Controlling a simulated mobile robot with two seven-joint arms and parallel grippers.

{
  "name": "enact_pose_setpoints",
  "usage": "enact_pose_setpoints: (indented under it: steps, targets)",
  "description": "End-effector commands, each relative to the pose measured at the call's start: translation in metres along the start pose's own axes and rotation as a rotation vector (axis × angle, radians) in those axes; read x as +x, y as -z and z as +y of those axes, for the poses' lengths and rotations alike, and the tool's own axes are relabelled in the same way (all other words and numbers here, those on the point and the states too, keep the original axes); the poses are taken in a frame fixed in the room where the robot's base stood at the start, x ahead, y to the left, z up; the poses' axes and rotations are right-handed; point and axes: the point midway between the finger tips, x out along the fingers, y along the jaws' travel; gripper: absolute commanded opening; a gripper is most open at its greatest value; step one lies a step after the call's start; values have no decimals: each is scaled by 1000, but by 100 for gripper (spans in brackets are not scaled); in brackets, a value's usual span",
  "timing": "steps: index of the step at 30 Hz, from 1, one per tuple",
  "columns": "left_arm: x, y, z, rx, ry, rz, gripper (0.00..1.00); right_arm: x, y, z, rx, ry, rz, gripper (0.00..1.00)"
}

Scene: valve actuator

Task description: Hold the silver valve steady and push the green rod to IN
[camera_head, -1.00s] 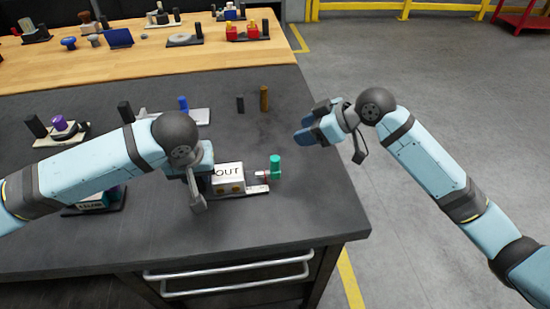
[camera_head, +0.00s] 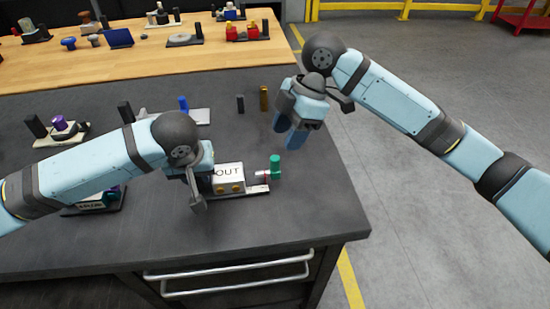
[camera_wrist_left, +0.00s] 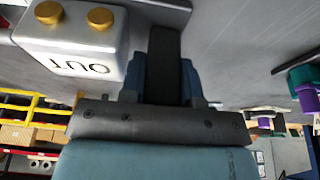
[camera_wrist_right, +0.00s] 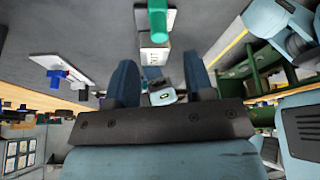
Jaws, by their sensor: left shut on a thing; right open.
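The silver valve (camera_head: 228,176) sits on a thin base plate on the dark table, its top label reading OUT; it also shows in the left wrist view (camera_wrist_left: 70,40). The green rod (camera_head: 275,166) stands upright at its right end, on a short reddish shaft. My left gripper (camera_wrist_left: 166,75) is shut on a black upright post beside the valve's labelled body; the head view mostly hides this grip. My right gripper (camera_head: 286,130) is open and empty, above the table behind the green rod. The rod (camera_wrist_right: 157,18) shows beyond its fingers in the right wrist view.
A brown peg (camera_head: 264,98) and a black peg (camera_head: 240,104) stand behind the valve. A fixture with a blue knob (camera_head: 183,104) and one with a purple knob (camera_head: 59,125) are further left. The table right of the green rod is clear to its edge.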

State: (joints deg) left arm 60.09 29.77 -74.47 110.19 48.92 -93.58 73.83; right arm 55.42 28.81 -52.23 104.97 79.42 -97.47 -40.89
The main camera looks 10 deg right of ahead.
Motion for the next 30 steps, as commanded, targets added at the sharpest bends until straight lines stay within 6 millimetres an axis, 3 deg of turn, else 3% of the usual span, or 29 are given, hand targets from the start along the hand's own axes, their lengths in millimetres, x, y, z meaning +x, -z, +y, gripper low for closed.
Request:
enact_pose_setpoints:
  steps: [3,10,15,24,30]
  targets:
    - [5,-4,0,2,4,-9,0,27,0,0,1,3,1,48]
    - [5,-4,-1,3,5,-9,0,63,0,0,0,0,2,48]
    - [5,-4,-1,3,5,-9,0,75,0,0,1,-2,1,48]
    - [5,-4,-1,3,5,-10,0,77,0,0,1,-2,1,48]
    - [5,-4,-1,3,5,-10,0,76,0,0,1,-2,1,2]
